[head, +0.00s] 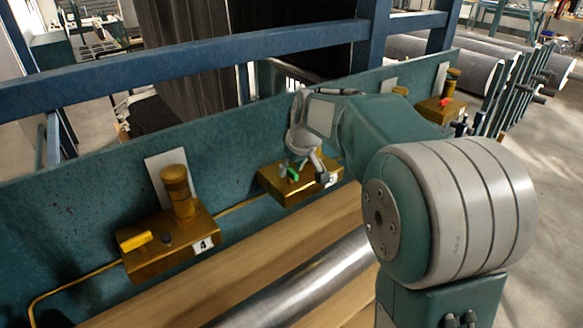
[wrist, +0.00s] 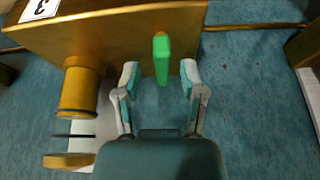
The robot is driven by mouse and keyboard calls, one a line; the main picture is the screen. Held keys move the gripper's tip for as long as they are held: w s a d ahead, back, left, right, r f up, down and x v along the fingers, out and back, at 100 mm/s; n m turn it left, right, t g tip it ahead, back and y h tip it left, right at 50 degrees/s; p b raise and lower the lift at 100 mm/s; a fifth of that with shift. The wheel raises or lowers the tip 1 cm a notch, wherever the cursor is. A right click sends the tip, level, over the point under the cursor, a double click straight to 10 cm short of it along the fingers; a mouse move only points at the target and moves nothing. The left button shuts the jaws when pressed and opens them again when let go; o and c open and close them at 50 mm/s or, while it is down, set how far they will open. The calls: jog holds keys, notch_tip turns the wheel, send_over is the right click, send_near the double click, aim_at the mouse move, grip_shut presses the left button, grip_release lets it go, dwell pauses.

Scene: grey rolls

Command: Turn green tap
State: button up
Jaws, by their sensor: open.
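The green tap (wrist: 162,60) is a small green handle on a brass block (wrist: 120,36) labelled 3. In the wrist view my gripper (wrist: 160,72) is open, with one fingertip on each side of the green handle and a gap on both sides. In the head view the green tap (head: 293,174) shows small on the middle brass block (head: 284,195), partly hidden by my gripper (head: 308,171). My gripper reaches it from above and behind my arm's links.
A brass block with a yellow tap (head: 136,241), labelled 4, is at the left. A red tap (head: 446,101) is on another block at the right. A teal panel (head: 100,180) stands behind them. A metal roll (head: 300,285) lies in front. A blue beam (head: 190,56) crosses above.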

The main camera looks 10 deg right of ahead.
jog(key=shift+a+f, duration=0.15)
jog(key=shift+a, duration=0.05)
grip_shut()
dwell(0.3)
jog(key=m+h, duration=0.1)
jog(key=m, duration=0.3)
jog(key=shift+h, duration=0.3)
jog(key=m+h, duration=0.1)
jog(key=m, duration=0.3)
jog(key=shift+a+f+h, duration=0.1)
jog(key=shift+h, duration=0.3)
jog(key=m+g+h, duration=0.1)
jog(key=m, duration=0.3)
jog(key=shift+m, duration=0.4)
jog(key=m+g+h, duration=0.1)
jog(key=m, duration=0.3)
jog(key=shift+m+g, duration=0.3)
